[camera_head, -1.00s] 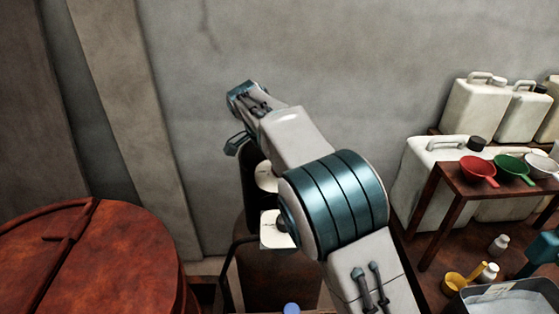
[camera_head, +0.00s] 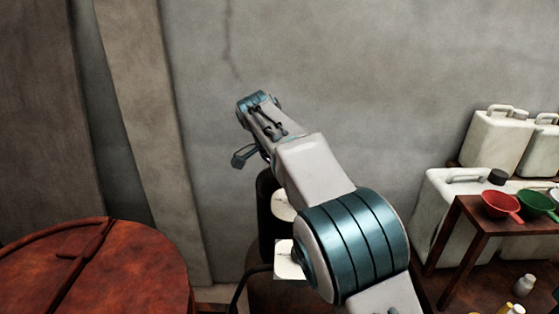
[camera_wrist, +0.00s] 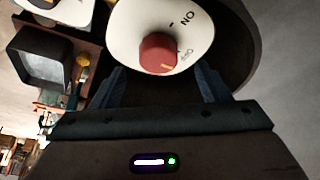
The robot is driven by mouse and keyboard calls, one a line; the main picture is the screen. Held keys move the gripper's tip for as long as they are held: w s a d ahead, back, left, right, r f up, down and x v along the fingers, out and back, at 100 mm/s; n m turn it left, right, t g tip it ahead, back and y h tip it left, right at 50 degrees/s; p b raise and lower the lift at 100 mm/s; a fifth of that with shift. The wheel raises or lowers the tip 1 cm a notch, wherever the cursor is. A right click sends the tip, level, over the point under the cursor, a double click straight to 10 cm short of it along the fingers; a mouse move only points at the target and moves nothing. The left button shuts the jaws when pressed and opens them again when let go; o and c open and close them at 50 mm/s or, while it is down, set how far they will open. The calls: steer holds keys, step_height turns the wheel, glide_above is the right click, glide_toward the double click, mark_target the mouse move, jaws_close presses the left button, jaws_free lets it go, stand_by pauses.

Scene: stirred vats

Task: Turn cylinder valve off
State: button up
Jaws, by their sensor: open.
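A red knob (camera_wrist: 158,54) sits on a white round dial (camera_wrist: 128,32) in the wrist view. The dial's "ON" lettering appears upside down at upper right of the knob; smaller lettering, likely "OFF", is just right of it. A pale mark shows on the knob's lower right. My gripper (camera_wrist: 158,80) is open, its two bluish fingers on either side below the knob, apart from it in the picture. The remaining distance in depth is unclear. In the head view, a dark cylinder (camera_head: 265,205) stands behind my arm, which hides much of it and the knob.
A rusty round vat lid (camera_head: 140,265) is at lower left. A grey tub (camera_wrist: 42,60) shows in the wrist view.

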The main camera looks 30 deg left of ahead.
steer(key=v, duration=0.9)
steer(key=shift+p, duration=0.45)
steer(key=shift+r, duration=0.1)
steer(key=w+d+r+n+g+y+b, duration=0.1)
steer(key=w+d, duration=0.1)
steer(key=d, duration=0.9)
steer(key=w+d+r+n+y, duration=0.1)
steer(key=w+d, duration=0.2)
steer(key=d, duration=0.9)
steer(key=s+d+f+n+b, duration=0.1)
steer(key=s+d+f, duration=0.15)
steer(key=d, duration=0.45)
steer(key=s+d+f, duration=0.1)
steer(key=s+d, duration=0.3)
steer(key=d, duration=0.3)
steer(key=s+d+f+n, duration=0.1)
steer(key=s+d+f, duration=0.4)
steer(key=s, duration=0.3)
steer(key=s+d+f+n+t+b, duration=0.1)
steer(key=s+d+f, duration=0.4)
steer(key=s+f, duration=0.2)
steer(key=shift+s+d+n+y, duration=0.2)
steer(key=shift+s+n+y, duration=0.1)
steer(key=shift+s, duration=0.5)
